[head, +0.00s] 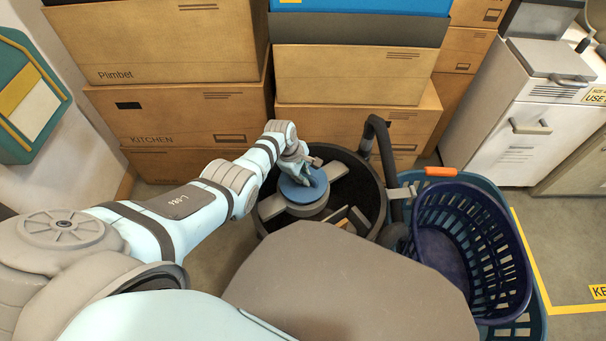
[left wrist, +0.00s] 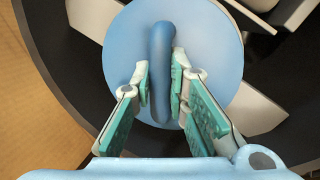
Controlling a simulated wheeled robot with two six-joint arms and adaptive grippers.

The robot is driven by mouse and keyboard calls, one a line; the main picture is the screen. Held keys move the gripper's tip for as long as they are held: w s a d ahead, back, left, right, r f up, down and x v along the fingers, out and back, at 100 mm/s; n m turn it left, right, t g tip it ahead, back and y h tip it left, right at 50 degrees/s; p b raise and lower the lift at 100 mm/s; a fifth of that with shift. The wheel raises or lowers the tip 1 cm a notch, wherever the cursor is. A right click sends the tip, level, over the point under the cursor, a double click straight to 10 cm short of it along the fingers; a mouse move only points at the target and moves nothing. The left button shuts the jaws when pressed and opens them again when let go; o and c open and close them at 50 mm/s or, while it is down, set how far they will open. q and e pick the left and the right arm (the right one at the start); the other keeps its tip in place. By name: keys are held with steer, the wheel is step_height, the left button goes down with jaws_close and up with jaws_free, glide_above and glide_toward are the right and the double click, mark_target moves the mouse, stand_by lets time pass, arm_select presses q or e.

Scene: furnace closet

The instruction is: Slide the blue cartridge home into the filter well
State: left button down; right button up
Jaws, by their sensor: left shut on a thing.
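The blue cartridge (head: 303,188) has a round blue top over a paler grey side and stands in the middle of the dark round filter well (head: 375,190). In the left wrist view its disc-shaped top (left wrist: 215,40) carries a raised blue handle bar (left wrist: 161,65). My left gripper (head: 307,173) reaches down over the cartridge. Its teal-padded fingers (left wrist: 160,84) are shut on the handle bar, one on each side. The cartridge's lower end is hidden, so I cannot tell how deep it sits. My right gripper is not in view.
Pale vanes (head: 272,207) stand inside the well around the cartridge. A dark curved handle (head: 378,135) rises at the well's right rim. A navy basket (head: 470,235) sits in a teal one just right. Stacked cardboard boxes (head: 190,112) close off the back.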

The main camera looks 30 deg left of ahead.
arm_select(q)
steer(key=shift+f+b, duration=1.05)
steer(key=shift+f, duration=0.1)
steer(key=c, duration=1.5)
jaws_free()
steer(key=p+v, duration=0.8)
steer(key=p, duration=0.2)
steer(key=shift+r, duration=0.1)
steer(key=shift+s+a, duration=0.1)
